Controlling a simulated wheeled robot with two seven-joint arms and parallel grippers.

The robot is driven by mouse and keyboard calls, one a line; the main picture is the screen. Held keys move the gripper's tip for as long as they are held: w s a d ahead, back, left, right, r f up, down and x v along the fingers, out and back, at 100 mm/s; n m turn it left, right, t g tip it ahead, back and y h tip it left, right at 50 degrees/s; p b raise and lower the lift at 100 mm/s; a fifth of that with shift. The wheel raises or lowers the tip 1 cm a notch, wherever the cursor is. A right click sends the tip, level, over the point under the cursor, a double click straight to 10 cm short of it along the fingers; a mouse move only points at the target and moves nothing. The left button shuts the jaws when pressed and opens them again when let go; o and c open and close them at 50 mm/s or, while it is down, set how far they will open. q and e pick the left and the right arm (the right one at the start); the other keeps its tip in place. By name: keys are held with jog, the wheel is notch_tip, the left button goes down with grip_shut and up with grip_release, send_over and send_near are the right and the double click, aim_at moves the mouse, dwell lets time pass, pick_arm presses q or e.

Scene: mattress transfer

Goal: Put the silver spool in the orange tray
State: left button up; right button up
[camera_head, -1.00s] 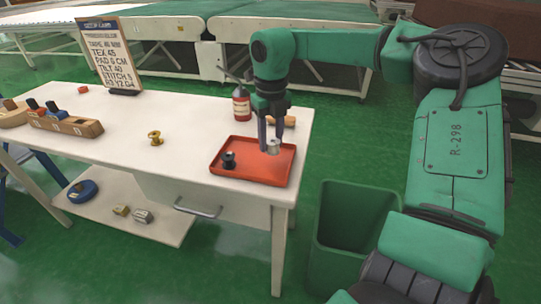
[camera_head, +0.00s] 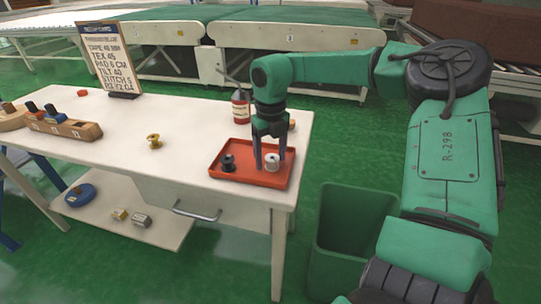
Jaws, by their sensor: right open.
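The silver spool (camera_head: 272,164) stands in the right part of the orange tray (camera_head: 252,180) on the white table. My right gripper (camera_head: 270,167) is open, its fingers pointing down on either side of the silver spool. Whether the fingers touch it I cannot tell. A black spool (camera_head: 228,162) stands in the left part of the same tray. My left gripper is not in view.
A gold spool (camera_head: 154,141) stands on the table left of the tray. A dark red bottle (camera_head: 241,107) is behind the tray. A wooden rack (camera_head: 70,127) with spools is at the left. A green bin (camera_head: 345,235) stands right of the table.

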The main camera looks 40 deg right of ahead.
jog(key=shift+r, duration=0.35)
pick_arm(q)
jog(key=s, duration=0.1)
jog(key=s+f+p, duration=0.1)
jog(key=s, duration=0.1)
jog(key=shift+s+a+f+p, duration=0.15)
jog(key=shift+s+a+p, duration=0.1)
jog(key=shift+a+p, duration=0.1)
pick_arm(e)
notch_tip(320, 180, up, 12)
jog(key=shift+f, duration=0.2)
